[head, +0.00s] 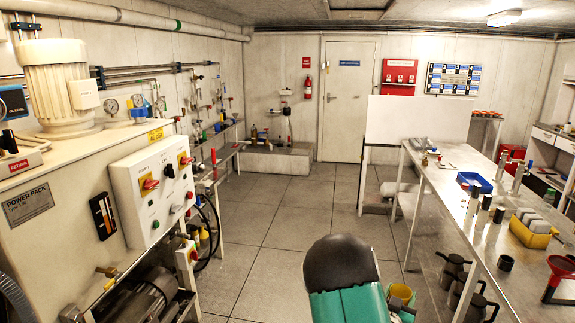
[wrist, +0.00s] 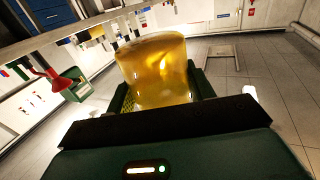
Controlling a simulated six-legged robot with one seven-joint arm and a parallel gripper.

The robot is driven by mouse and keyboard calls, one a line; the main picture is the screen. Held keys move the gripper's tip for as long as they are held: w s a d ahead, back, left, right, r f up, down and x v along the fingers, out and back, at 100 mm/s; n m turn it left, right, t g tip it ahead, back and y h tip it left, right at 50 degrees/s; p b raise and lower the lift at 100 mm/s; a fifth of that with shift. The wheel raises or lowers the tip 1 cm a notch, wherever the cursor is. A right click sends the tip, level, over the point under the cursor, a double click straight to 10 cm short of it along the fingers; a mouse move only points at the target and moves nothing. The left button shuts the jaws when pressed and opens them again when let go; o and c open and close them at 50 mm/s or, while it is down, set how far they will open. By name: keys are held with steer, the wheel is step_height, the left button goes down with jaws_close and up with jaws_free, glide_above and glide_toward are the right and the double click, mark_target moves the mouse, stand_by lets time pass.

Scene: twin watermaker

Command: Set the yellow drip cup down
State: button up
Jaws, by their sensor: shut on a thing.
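The yellow drip cup (wrist: 155,72) is a translucent amber cup that fills the middle of the wrist view. My gripper (wrist: 160,92) is shut on it, with a dark green finger on each side. The cup also shows in the head view (head: 401,292), just right of my teal and black arm and beside the left edge of the right-hand bench. It appears held in the air, clear of the bench top. Its lower part is hidden by my gripper in the wrist view.
The long metal bench (head: 447,205) on the right carries a blue tray (head: 474,182), a yellow bin (head: 534,230) and a red funnel (head: 560,275). Dark jugs (head: 452,270) stand below the bench edge. A power pack (head: 60,200) lines the left; the tiled floor (head: 290,215) between is open.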

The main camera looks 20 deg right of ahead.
steer(key=w+a+f+n+t+y, duration=0.2)
steer(key=w+a+n+y, duration=0.15)
steer(key=a, duration=0.75)
steer(key=w+a+f+n+t+y, duration=0.25)
steer(key=a+y, duration=0.25)
steer(key=a, duration=0.6)
steer(key=w+a+f+n+t+y, duration=0.25)
steer(key=a+n+y, duration=0.2)
steer(key=a, duration=0.65)
steer(key=s+a+f, duration=0.1)
steer(key=s+f, duration=0.3)
steer(key=f, duration=0.2)
steer(key=shift+s+f+m+g+y, duration=0.2)
steer(key=shift+s+m+g+y, duration=0.1)
steer(key=shift+s+m+g, duration=0.1)
steer(key=shift+w, duration=0.1)
